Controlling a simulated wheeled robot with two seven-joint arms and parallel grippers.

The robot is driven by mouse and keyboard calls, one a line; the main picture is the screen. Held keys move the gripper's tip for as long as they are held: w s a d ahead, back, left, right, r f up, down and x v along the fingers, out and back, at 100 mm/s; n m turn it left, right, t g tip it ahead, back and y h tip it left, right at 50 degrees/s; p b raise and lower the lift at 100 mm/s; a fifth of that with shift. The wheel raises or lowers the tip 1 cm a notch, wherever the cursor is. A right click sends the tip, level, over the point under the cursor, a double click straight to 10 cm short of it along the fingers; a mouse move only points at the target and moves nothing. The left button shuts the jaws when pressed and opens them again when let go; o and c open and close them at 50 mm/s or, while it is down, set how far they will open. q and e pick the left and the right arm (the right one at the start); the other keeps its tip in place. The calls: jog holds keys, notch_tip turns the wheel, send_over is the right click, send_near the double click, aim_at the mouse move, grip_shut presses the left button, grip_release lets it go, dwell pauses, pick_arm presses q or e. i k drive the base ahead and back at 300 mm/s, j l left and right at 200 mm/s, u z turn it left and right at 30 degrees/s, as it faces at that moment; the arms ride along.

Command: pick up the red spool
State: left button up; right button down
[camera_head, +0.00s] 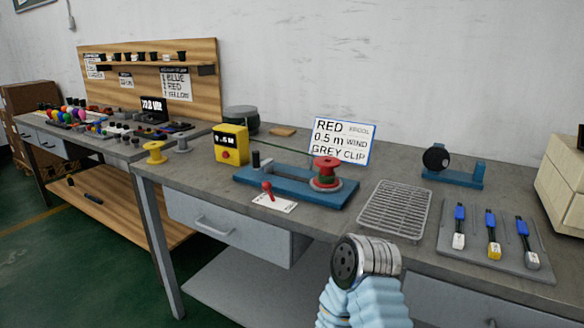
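The red spool (327,164) sits upright on a round grey disc at the right end of a blue board (264,183) on the grey workbench. Its red flanges show, and nothing is holding it. Neither of my grippers shows in the head view. Part of one of my arms, with a dark round end and silver rings, rises at the bottom centre in front of the bench, apart from the spool.
A sign (341,141) stands behind the spool. A wire rack (395,209) lies to its right, and a grey tray (450,241) with blue-handled pieces is farther right. A yellow spool (155,153) stands at the left.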

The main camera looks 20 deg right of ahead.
aim_at(326, 178)
jog(key=j+z, duration=0.1)
jog(key=z, duration=0.4)
jog(key=k+j+z, duration=0.1)
jog(key=z, duration=0.4)
jog(key=j+z, duration=0.1)
jog(key=z, duration=0.4)
